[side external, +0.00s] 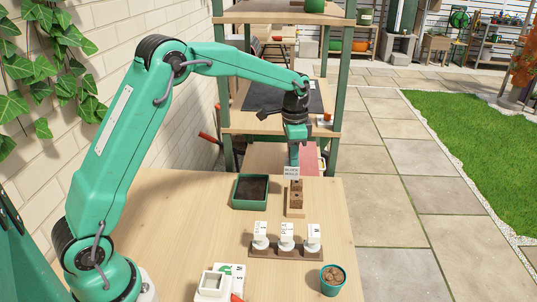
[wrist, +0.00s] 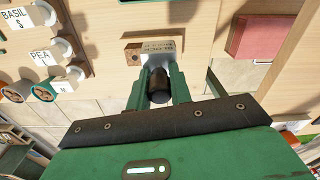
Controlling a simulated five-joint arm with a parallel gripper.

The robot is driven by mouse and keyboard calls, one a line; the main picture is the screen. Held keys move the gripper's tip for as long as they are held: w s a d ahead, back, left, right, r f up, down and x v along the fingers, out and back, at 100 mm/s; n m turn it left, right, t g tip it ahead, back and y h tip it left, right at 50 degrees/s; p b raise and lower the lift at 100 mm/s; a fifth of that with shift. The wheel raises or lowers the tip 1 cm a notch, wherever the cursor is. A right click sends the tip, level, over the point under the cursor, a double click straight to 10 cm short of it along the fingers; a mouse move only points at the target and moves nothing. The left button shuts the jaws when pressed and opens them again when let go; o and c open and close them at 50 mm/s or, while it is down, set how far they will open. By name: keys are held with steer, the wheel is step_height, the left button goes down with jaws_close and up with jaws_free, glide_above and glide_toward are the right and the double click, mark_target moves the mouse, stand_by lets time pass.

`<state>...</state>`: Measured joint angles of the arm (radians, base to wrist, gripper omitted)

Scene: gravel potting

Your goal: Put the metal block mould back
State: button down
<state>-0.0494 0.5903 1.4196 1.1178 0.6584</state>
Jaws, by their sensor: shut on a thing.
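A green tray of dark soil (side external: 236,204) stands left of the stand. A brown rack (side external: 262,252) with white-labelled holders is nearer the front. A green pot (side external: 332,286) is at front right, a white square container (side external: 213,283) at front left. Shelving posts (side external: 335,145) rise behind.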

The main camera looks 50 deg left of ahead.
steer(key=s, duration=1.8)
steer(key=shift+w+a+f, duration=0.1)
steer(key=shift+a+f, duration=0.05)
steer(key=shift+f, duration=2.05)
steer(key=shift+w+a+f, duration=0.1)
steer(key=shift+f, duration=2.1)
steer(key=shift+s+f, duration=0.1)
steer(key=c, duration=1.3)
jaws_free()
steer(key=shift+o, duration=0.2)
step_height(320, 180, up, 12)
steer(key=shift+s, duration=0.15)
steer(key=shift+r, duration=0.25)
